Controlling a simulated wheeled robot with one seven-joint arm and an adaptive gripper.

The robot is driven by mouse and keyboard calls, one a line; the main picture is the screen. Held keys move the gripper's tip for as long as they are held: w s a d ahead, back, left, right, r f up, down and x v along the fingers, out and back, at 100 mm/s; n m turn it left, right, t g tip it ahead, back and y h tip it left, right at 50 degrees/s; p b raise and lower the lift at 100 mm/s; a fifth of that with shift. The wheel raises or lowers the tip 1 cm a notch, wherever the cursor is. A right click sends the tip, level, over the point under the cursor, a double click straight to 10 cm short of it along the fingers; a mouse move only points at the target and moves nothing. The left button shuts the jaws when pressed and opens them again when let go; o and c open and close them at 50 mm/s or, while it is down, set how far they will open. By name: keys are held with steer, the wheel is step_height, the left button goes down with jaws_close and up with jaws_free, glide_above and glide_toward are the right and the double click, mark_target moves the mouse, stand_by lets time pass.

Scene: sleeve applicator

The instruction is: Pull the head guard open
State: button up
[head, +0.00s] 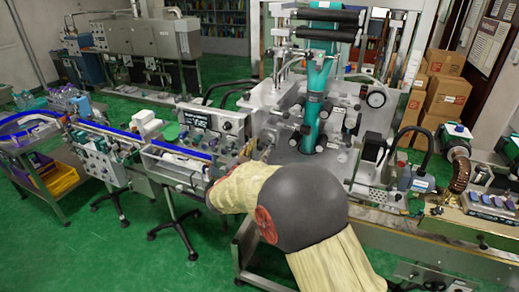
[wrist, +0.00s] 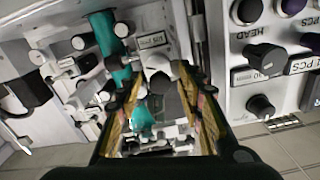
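The sleeve applicator (head: 345,105) stands right of centre in the head view, with a teal sleeve web (head: 315,95) running down its middle. I cannot clearly pick out the head guard; a see-through pane may lie in front of the head, but its edges and handle are not distinct. In the wrist view my gripper (wrist: 160,80) has its two fingers spread apart, facing the machine. A grey knob-like part (wrist: 157,72) shows between the fingertips; I cannot tell whether they touch it. In the head view my arm hides most of the gripper.
A control panel with dark knobs (wrist: 264,57) is close on the right in the wrist view. In the head view the control box (head: 215,128) and conveyor (head: 175,160) lie left of the machine. Cardboard boxes (head: 447,95) stand behind right. Green floor is free at front left.

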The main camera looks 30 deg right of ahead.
steer(key=shift+w+d, duration=0.1)
steer(key=shift+c, duration=0.8)
steer(key=c, duration=0.7)
jaws_close()
